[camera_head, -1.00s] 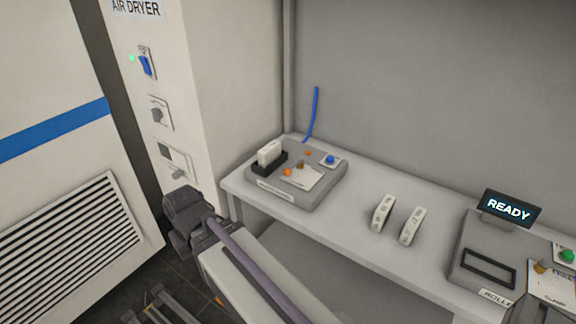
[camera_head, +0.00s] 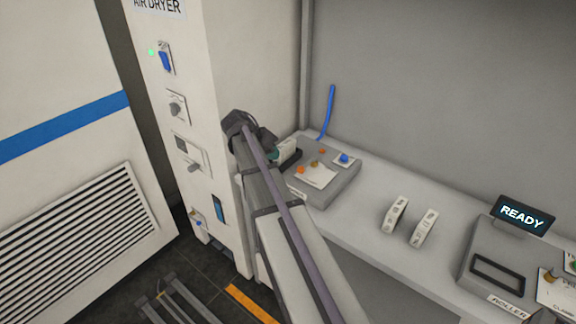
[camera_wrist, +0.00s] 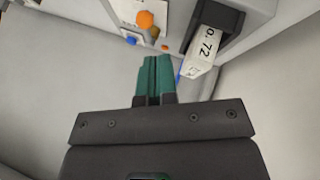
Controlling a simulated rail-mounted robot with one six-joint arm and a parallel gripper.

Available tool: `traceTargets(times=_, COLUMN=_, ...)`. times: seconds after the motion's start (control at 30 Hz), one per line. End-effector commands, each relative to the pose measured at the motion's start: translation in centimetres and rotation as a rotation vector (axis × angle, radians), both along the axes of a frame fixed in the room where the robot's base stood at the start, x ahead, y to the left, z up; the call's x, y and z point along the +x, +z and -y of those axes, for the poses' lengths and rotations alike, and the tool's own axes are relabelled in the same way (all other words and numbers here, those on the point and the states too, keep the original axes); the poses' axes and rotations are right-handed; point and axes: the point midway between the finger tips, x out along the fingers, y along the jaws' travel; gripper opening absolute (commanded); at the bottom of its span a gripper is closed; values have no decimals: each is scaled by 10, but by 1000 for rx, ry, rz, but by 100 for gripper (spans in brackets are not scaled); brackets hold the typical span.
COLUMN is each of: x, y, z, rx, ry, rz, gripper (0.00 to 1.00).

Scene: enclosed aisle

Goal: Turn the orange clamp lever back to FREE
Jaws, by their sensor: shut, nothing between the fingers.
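The grey fixture (camera_head: 318,190) stands at the left end of the bench. An orange knob (camera_head: 301,170) sits by its white card, and it looks like the end of the clamp lever; the wrist view shows it large (camera_wrist: 146,19). The FREE marking is not readable. A white block (camera_wrist: 203,50) marked "0. 72" sits in a black holder (camera_wrist: 229,17). My gripper (camera_wrist: 155,60) is shut and empty, with green fingers. In the wrist view its tips lie below the orange knob and left of the block. In the head view my arm partly hides the holder.
The fixture also has a blue button (camera_head: 344,158) and a small orange spot (camera_head: 322,151). Two white blocks (camera_head: 395,214) (camera_head: 424,227) stand mid-bench. A machine with a READY display (camera_head: 522,217) is at right. The air dryer cabinet (camera_head: 225,75) is close to my arm's left.

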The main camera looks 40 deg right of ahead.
Motion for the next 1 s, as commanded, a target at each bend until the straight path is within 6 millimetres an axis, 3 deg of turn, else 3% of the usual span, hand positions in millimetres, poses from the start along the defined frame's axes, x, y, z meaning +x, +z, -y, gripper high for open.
traceTargets(times=0.17, x=-2, y=-15, z=7, rx=1, ry=1, rz=0, gripper=0)
traceTargets(times=0.6, x=-15, y=-78, z=54, rx=2, ry=1, rz=0, gripper=0)
traceTargets(times=1.0, x=-17, y=-78, z=58, rx=2, ry=3, rz=0, gripper=0)
